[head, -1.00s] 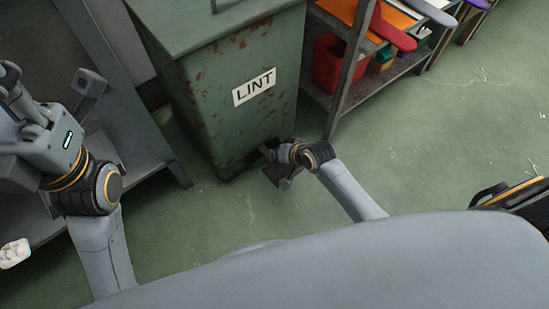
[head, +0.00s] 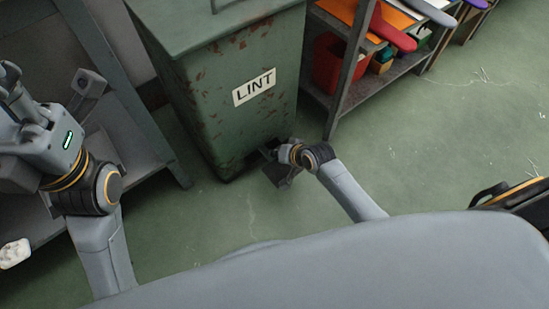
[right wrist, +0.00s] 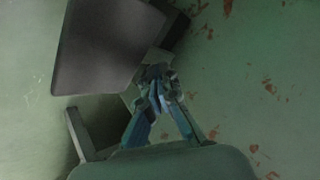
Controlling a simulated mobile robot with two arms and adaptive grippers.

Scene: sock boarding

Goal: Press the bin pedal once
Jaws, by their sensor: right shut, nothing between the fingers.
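The green, rust-spotted bin (head: 215,115) with a LINT label stands upright at upper middle in the head view, its lid shut. A dark flat plate (head: 276,174), seemingly the pedal, is low at the bin's front. It shows larger as a grey plate (right wrist: 105,45) in the right wrist view. My right gripper (head: 267,153) is low beside the bin's base, close to the plate. In the right wrist view its fingers (right wrist: 158,92) are together and empty, near the plate's edge; contact is unclear. My left gripper (head: 12,80) is raised at far left, its jaw state unclear.
A grey metal rack (head: 125,110) stands left of the bin. A shelf (head: 345,90) with a red bin (head: 328,62) and coloured boards stands to its right. The green floor (head: 450,130) at right is mostly clear.

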